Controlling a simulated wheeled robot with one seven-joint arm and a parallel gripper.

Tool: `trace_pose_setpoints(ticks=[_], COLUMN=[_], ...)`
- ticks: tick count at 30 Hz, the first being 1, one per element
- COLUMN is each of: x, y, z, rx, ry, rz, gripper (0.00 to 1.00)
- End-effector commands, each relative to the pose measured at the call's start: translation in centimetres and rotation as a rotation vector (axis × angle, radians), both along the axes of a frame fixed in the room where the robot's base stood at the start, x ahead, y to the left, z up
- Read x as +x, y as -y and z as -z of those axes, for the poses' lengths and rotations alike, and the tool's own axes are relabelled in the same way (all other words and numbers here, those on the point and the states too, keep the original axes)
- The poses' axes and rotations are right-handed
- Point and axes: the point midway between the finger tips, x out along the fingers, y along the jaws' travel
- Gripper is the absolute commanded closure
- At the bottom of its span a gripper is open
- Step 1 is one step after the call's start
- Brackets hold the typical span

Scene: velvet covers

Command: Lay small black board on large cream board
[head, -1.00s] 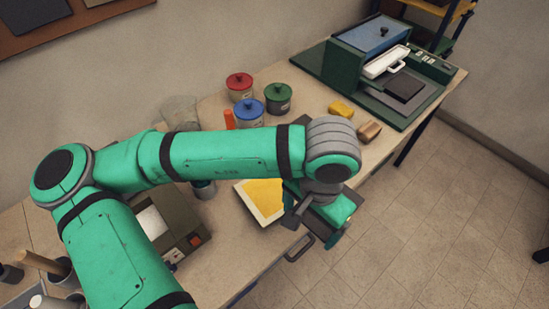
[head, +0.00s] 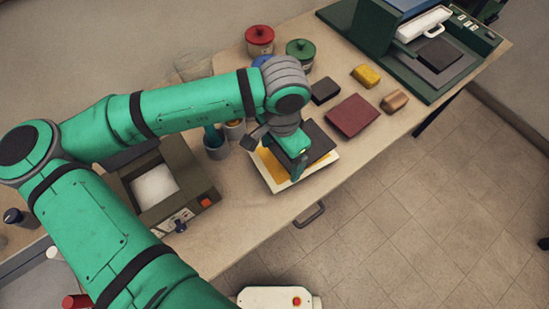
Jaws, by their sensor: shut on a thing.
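The large cream board (head: 331,162) lies near the front edge of the bench in the head view, with a yellow area on its face. A small black board (head: 320,141) is at my gripper (head: 298,168), over the cream board and covering much of it. My gripper is shut on the black board. The wrist and hand hide part of both boards. I cannot tell whether the black board touches the cream board or hangs just above it.
A maroon board (head: 352,115), a dark block (head: 325,90), a yellow block (head: 366,76) and a brown block (head: 394,101) lie to the right. Red (head: 259,40) and green (head: 301,52) lidded pots stand behind. A box with a white inside (head: 155,187) is left. A green press (head: 420,45) stands far right.

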Motion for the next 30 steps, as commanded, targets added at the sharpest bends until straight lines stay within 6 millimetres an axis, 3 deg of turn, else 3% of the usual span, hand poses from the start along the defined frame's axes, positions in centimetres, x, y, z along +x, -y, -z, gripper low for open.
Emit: trace_pose_setpoints(ticks=[11,17,30], x=[1.6,1.5,1.5], y=[-1.8,-1.6,-1.7], z=[3.0,5.5,6.2], rx=[0.002,-0.001,0.000], ry=[-0.001,-0.001,-0.001], rz=[0.002,0.002,0.001], gripper=[0.38,0.38,0.38])
